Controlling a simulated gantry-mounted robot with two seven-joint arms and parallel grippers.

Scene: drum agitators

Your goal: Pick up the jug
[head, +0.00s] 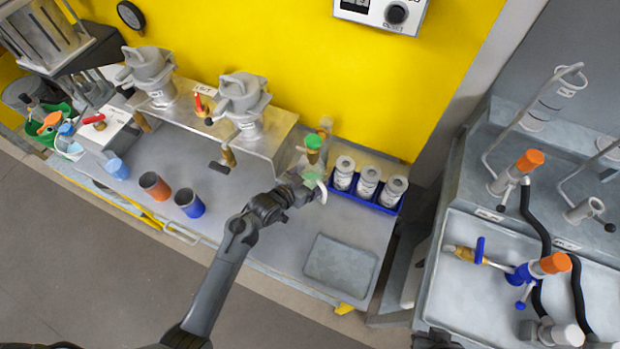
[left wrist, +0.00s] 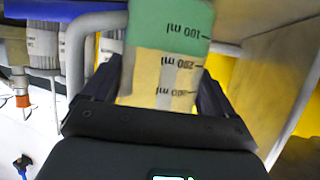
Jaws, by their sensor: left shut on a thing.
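The jug (left wrist: 168,65) fills the middle of the left wrist view. It is see-through, with black ml marks and a green band over a yellow one, and a grey handle at its left. My left gripper (left wrist: 155,98) is shut on it, one dark finger on each side. In the head view the left gripper (head: 296,187) is at the bench's right part, just left of the blue rack. The jug there is small and partly hidden by the gripper. I cannot tell whether it touches the bench. My right gripper cannot be made out.
A blue rack (head: 376,207) with three lidded white containers stands close right of the gripper. A metal stand (head: 278,140) with grey valves is at the left. An orange cup (head: 154,187) and a blue cup (head: 189,204) stand nearer. A shallow recess (head: 341,261) is empty.

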